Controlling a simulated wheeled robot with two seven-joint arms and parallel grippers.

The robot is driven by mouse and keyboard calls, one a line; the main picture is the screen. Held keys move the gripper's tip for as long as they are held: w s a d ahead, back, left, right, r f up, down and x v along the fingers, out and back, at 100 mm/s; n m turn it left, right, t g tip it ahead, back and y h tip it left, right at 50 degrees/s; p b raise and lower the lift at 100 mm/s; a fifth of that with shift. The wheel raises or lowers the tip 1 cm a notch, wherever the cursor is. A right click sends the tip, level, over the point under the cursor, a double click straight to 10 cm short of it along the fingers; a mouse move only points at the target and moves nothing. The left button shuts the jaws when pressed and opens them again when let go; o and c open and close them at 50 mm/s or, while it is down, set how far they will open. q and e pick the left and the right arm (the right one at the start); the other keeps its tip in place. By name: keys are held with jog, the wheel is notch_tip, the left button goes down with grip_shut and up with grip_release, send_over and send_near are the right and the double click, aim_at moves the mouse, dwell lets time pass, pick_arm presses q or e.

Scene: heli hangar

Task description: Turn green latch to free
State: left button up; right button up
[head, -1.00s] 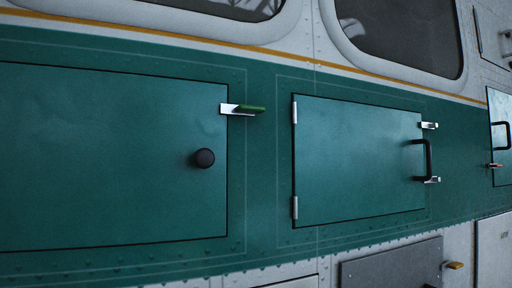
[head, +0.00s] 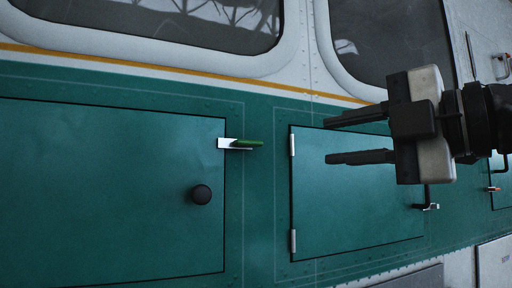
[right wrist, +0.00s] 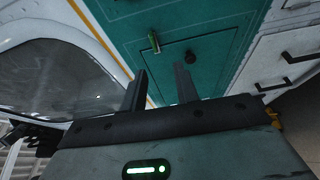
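The green latch (head: 248,143) sits on a silver plate at the upper right edge of the left teal door (head: 110,190). Its handle lies about level and points right, away from the door. It also shows in the right wrist view (right wrist: 154,42), beyond my fingertips. My right gripper (head: 342,138) comes in from the right, in front of the second teal door. Its two fingers are apart and nothing is between them. It is to the right of the latch and does not touch it. My left gripper is not in view.
A black round knob (head: 201,194) is on the left door, below the latch. The second door (head: 350,225) has silver hinges and a black handle, partly hidden by my gripper. Windows (head: 180,25) lie above the yellow stripe. The space before the latch is clear.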

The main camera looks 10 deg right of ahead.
aim_at(253, 143)
jog(key=p+x, duration=0.1)
jog(key=x, duration=0.4)
jog(key=r+p+x, duration=0.1)
jog(key=x, duration=0.4)
jog(key=p+x, duration=0.1)
jog(key=x, duration=0.4)
jog(key=shift+s+a+r, duration=0.15)
jog(key=shift+r, duration=0.1)
jog(key=shift+c, duration=0.3)
grip_shut()
